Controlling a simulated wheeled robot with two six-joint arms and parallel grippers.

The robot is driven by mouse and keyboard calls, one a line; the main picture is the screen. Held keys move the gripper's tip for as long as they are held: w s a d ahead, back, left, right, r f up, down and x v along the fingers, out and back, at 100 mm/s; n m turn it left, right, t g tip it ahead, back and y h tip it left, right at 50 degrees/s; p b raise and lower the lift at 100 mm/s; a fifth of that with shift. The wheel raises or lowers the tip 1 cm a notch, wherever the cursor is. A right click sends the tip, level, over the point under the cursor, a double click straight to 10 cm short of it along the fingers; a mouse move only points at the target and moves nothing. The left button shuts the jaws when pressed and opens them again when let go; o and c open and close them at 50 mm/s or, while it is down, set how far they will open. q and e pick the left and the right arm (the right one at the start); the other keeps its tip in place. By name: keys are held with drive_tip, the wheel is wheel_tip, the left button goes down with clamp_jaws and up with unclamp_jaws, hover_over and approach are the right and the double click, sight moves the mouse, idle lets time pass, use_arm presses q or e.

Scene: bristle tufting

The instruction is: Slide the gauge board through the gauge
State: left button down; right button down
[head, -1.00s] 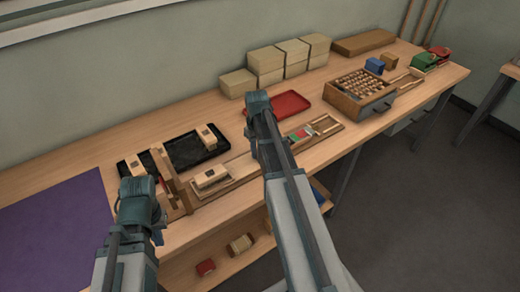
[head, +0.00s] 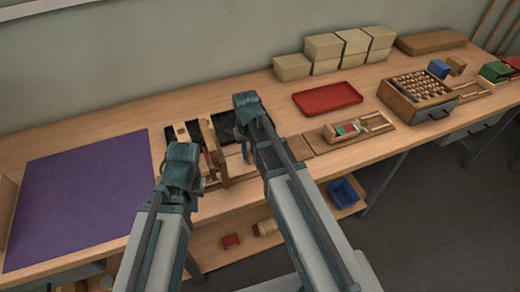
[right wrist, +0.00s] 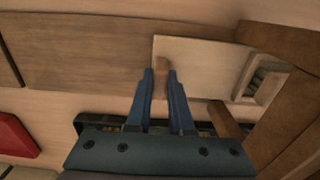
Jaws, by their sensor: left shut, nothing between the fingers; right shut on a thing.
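The gauge (head: 214,158) is a brown wooden frame on the bench, between my two arms in the head view. The right wrist view shows a brown wooden part of it (right wrist: 292,55) at the right. The gauge board (right wrist: 200,58) is a pale flat board with a small upright peg and a framed opening at its right end, close to that part. My right gripper (right wrist: 160,80) is shut on the peg; in the head view the right gripper (head: 246,125) hides much of the board. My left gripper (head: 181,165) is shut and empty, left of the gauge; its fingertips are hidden.
A black tray (head: 224,124) lies behind the gauge. A purple mat (head: 85,195) covers the left of the bench. A red tray (head: 328,98), a small wooden holder (head: 345,131) and a slotted box (head: 418,92) stand to the right.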

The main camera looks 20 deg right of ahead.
drive_tip(key=shift+a, duration=0.5)
drive_tip(key=c, duration=0.8)
unclamp_jaws()
use_arm(q)
wheel_tip(320, 180, up, 14)
drive_tip(key=p, duration=1.4)
use_arm(e)
wheel_tip(320, 180, up, 14)
use_arm(q)
drive_tip(key=shift+f, duration=0.1)
use_arm(e)
drive_tip(key=shift+f, duration=0.15)
